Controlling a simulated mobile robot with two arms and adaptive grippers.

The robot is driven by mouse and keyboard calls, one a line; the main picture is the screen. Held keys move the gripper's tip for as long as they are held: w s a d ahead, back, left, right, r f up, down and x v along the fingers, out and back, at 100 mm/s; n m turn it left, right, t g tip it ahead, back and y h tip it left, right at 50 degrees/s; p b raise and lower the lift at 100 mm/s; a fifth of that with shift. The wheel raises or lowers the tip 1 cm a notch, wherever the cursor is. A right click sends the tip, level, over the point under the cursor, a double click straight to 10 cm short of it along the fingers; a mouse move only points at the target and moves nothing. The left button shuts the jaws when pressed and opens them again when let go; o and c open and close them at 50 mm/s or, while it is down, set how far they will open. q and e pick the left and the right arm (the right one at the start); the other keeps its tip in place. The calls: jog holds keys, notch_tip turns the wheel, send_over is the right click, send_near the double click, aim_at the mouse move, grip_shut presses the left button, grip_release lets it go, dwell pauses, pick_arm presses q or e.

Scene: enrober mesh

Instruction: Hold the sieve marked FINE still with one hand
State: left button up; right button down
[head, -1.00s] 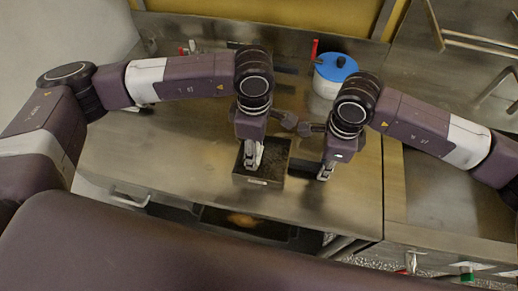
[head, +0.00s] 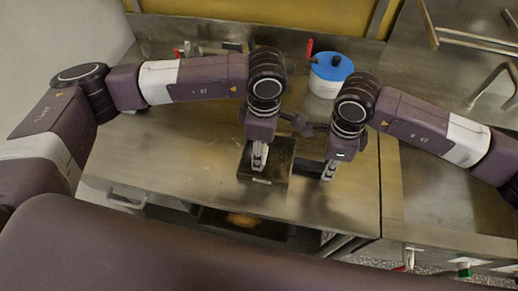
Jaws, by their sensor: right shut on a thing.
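The sieve (head: 284,176) is a dark, square, box-like frame on the steel worktop, with a small pale label on its front side; the lettering is too small to read. My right gripper (head: 328,174) is low at the right of the sieve, shut on a dark part that seems to reach out from the sieve's right side; the exact grip is hard to see. My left gripper (head: 258,164) points down over the sieve's inside, close to its front wall. Its fingertips are too small to show whether they are open or touching anything.
A white pot with a blue lid (head: 332,66) stands behind my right wrist, with a red handle (head: 310,47) beside it. Under the worktop's front edge is a dark tray holding something orange (head: 242,220). The worktop (head: 180,150) left of the sieve is clear.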

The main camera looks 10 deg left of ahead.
pick_arm(q)
jog(key=shift+s+a, duration=0.3)
jog(key=shift+a, duration=0.1)
pick_arm(e)
jog(key=shift+a+r+y, duration=0.25)
jog(key=shift+a+y, duration=0.05)
jog(key=shift+a, duration=0.75)
pick_arm(q)
jog(key=shift+a+r, duration=0.15)
jog(key=shift+a, duration=0.55)
pick_arm(e)
jog(key=shift+d+f, duration=0.1)
jog(key=shift+d, duration=0.05)
jog(key=shift+s, duration=0.1)
pick_arm(q)
jog(key=shift+w+r, duration=0.1)
pick_arm(e)
jog(key=shift+f, duration=0.1)
pick_arm(q)
jog(key=shift+r, duration=0.6)
pick_arm(e)
jog(key=shift+d, duration=0.1)
pick_arm(q)
jog(key=shift+r, duration=2.4)
pick_arm(e)
jog(key=c, duration=1.7)
grip_release()
jog(key=shift+c, duration=0.2)
